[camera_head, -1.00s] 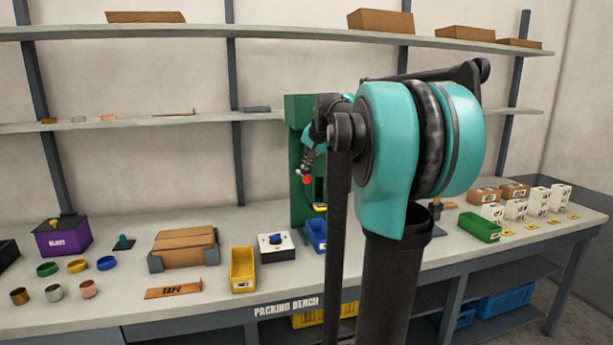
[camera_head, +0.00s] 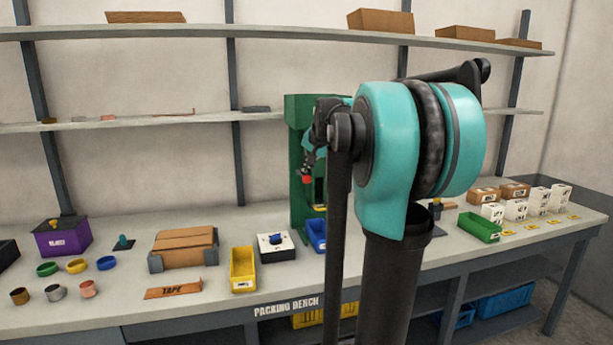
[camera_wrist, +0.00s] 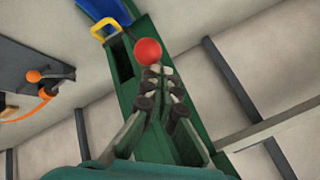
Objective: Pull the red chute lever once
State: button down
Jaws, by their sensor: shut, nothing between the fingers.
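The red ball knob of the chute lever (camera_wrist: 148,51) shows in the wrist view just beyond my fingertips. It also shows as a small red spot in the head view (camera_head: 307,180), at the front of the green chute tower (camera_head: 299,215). My gripper (camera_wrist: 155,72) is shut and empty, its tips right by the knob's near side. I cannot tell whether they touch it. The lever's shaft is not clear in either view. My arm hides the right part of the tower in the head view.
A blue bin (camera_head: 316,235) stands at the tower's foot, with a yellow bin (camera_head: 242,268) and a switch box (camera_head: 275,246) to the left. A yellow loop handle (camera_wrist: 104,28) is beyond the knob. A green bin (camera_head: 480,227) and white boxes are at right.

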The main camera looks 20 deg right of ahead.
aim_at(308, 176)
jog(key=shift+s+f, duration=0.2)
jog(key=shift+f, duration=1.8)
dwell(1.9)
dwell(0.4)
jog(key=shift+w+r, duration=0.15)
jog(key=shift+r, duration=1.15)
jog(key=shift+w+r, duration=0.1)
jog(key=shift+r, duration=1.2)
jog(key=shift+w+r, duration=0.15)
jog(key=shift+r, duration=1.1)
jog(key=shift+w+r, duration=0.1)
jog(key=shift+r, duration=1.15)
